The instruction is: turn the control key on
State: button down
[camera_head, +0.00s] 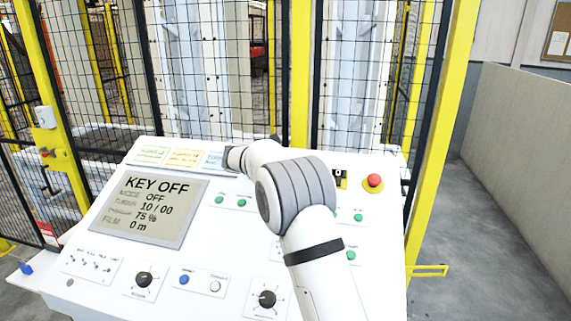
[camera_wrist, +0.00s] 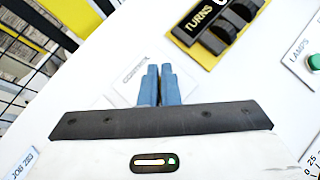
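In the wrist view my gripper (camera_wrist: 160,70) has two blue fingers side by side with only a narrow gap between them. The fingertips are over the small white plate labelled CONTROL (camera_wrist: 130,78). The control key itself is hidden behind the fingers, so I cannot tell whether they hold it. In the head view my arm covers that part of the panel, and the fingers do not show. The display (camera_head: 155,210) on the white sloping control panel (camera_head: 110,270) reads KEY OFF, MODE OFF, TURNS 10 / 00.
A black TURNS counter (camera_wrist: 215,28) with a yellow surround is close to the fingers. A green lamp button (camera_wrist: 314,62) is at the right. A red emergency button (camera_head: 375,181) sits at the panel's right. Yellow-framed mesh fencing (camera_head: 300,75) stands behind the panel.

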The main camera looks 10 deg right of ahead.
jog(key=m+g+p, duration=0.3)
jog(key=m, duration=0.2)
jog(key=shift+r+g, duration=0.1)
jog(key=shift+g, duration=0.3)
jog(key=m+g, duration=0.1)
jog(key=m, duration=0.1)
jog(key=m+g, duration=0.1)
jog(key=m, duration=0.1)
jog(key=shift+s+g+y, duration=0.15)
jog(key=shift+g+y, duration=0.15)
jog(key=shift+g, duration=0.1)
jog(key=shift+m+g, duration=0.3)
jog(key=shift+m, duration=0.2)
jog(key=c, duration=2.1)
grip_release()
jog(key=o, duration=0.4)
